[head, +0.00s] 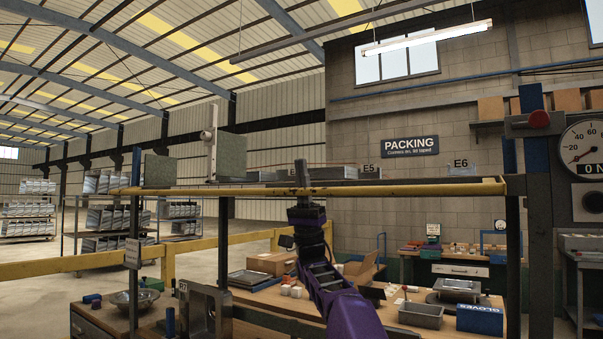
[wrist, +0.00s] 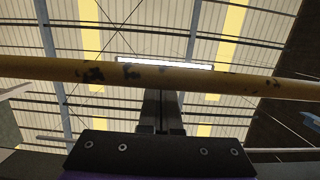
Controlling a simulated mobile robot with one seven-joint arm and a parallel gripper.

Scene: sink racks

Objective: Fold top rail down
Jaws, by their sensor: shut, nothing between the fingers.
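The yellow top rail (head: 400,190) runs level across the head view, between the rack's dark left and right posts. It also crosses the wrist view (wrist: 220,80), with dark worn patches on its paint. My gripper (head: 300,166) points upward near the middle of the rail, its fingertips above the rail's line. In the head view the gripper passes in front of the rail. In the wrist view my gripper (wrist: 161,108) is shut and empty, and the rail covers its fingertips. I cannot tell whether the fingers touch the rail.
Metal sinks or trays sit at shelf height behind the rail, near the E5 label (head: 369,169). A workbench below holds a steel tray (head: 421,315) and a blue gloves box (head: 480,320). A dial gauge (head: 583,152) stands at the far right. Open air lies above the rail.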

